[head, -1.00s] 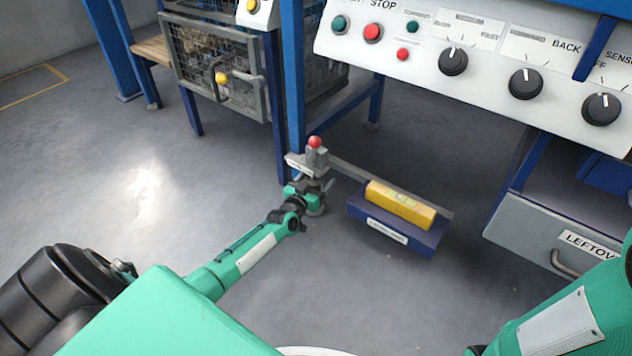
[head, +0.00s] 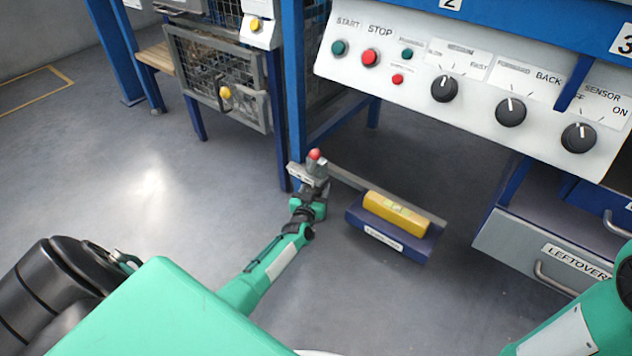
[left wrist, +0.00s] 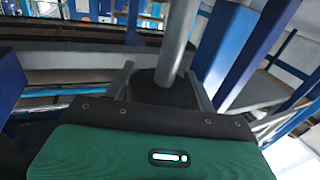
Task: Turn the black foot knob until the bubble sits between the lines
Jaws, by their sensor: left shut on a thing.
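The black foot knob (left wrist: 168,88) shows in the left wrist view below a grey metal stem (left wrist: 178,35). My left gripper (left wrist: 160,85) is shut on it, one finger on each side. In the head view my left gripper (head: 309,190) is at the foot of the blue leg, and the knob is hidden behind it. A yellow spirit level (head: 397,214) lies on a blue block (head: 388,240) to the right of it. Its pale green vial (head: 399,207) faces up; the bubble and lines are too small to read. My right gripper is out of view.
A red-topped grey fitting (head: 314,157) stands just above my left gripper. A grey bar (head: 350,180) runs from there behind the level. The control panel (head: 470,100) overhangs at the right, above the leftover drawer (head: 545,250). Open floor lies to the left.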

